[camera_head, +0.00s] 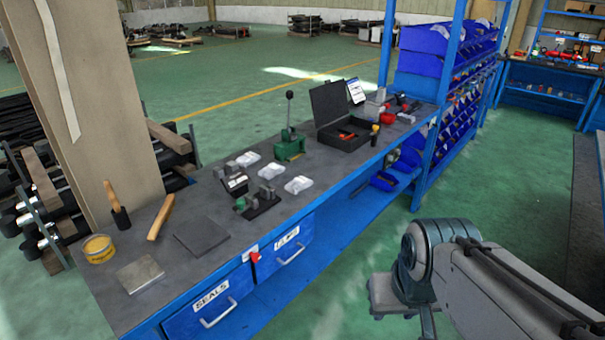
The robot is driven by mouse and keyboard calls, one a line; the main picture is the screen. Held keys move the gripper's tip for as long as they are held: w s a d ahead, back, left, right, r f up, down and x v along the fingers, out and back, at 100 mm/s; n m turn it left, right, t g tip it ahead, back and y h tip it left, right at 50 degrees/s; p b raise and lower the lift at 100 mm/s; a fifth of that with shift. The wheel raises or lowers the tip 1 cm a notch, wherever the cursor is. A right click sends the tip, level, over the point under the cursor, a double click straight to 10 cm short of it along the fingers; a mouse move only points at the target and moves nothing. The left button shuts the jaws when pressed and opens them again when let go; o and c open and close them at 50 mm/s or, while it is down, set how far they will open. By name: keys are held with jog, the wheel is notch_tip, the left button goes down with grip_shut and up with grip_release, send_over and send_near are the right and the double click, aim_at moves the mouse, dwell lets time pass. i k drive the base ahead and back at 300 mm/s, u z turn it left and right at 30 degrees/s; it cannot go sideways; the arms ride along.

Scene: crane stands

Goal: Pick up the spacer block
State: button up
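I cannot tell for sure which piece is the spacer block. Small grey metal blocks (222,172) stand mid-bench beside a dark box-like item (236,184). A flat light metal plate (140,274) lies at the bench's near left corner. A darker flat plate (202,236) lies right of it. My arm comes in at the lower right, off the bench's front side. The end of my arm (396,294) hangs over the floor, well apart from the bench items. Its fingers cannot be made out clearly, and no held object shows.
The grey bench (110,292) also bears a yellow tin (98,249), a mallet (118,208), a wooden-handled tool (160,217), clear packs (298,185), a green lever press (290,147) and an open black case (343,128). Blue bin shelving (440,60) rises at the far end. Floor in front is open.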

aim_at(265, 193)
jog(key=z, duration=0.2)
jog(key=i, duration=0.7)
jog(key=u, duration=0.65)
jog(key=i, duration=0.75)
jog(key=u, duration=0.6)
